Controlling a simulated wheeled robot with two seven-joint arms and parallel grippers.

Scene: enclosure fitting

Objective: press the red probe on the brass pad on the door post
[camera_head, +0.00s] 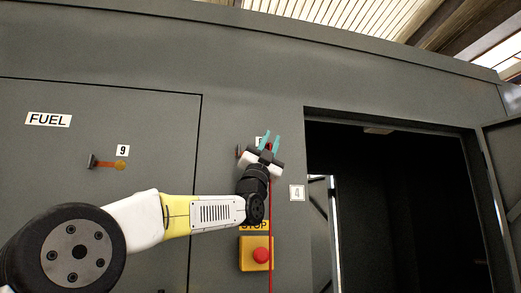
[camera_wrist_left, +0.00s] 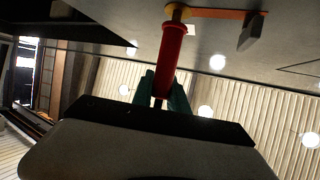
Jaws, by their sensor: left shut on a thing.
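My left gripper (camera_head: 269,143) is in front of the grey door post, left of the dark doorway, with its teal fingers shut on the red probe (camera_wrist_left: 168,58). In the left wrist view the probe stretches from the fingers (camera_wrist_left: 160,92) toward the brass pad (camera_wrist_left: 178,11). The probe's tip end overlaps the pad there; I cannot tell whether they touch. An orange strip (camera_wrist_left: 225,13) runs from the pad to a dark bracket (camera_wrist_left: 251,31). In the head view the gripper hides the pad. A red cable (camera_head: 270,222) hangs below the gripper. My right gripper is out of view.
A yellow box with a red stop button (camera_head: 261,255) sits below the gripper. A "4" label (camera_head: 297,192) is beside the doorway (camera_head: 390,210). Another brass pad (camera_head: 121,165) with a strip and bracket is on the FUEL panel at left. The open door (camera_head: 505,165) stands at right.

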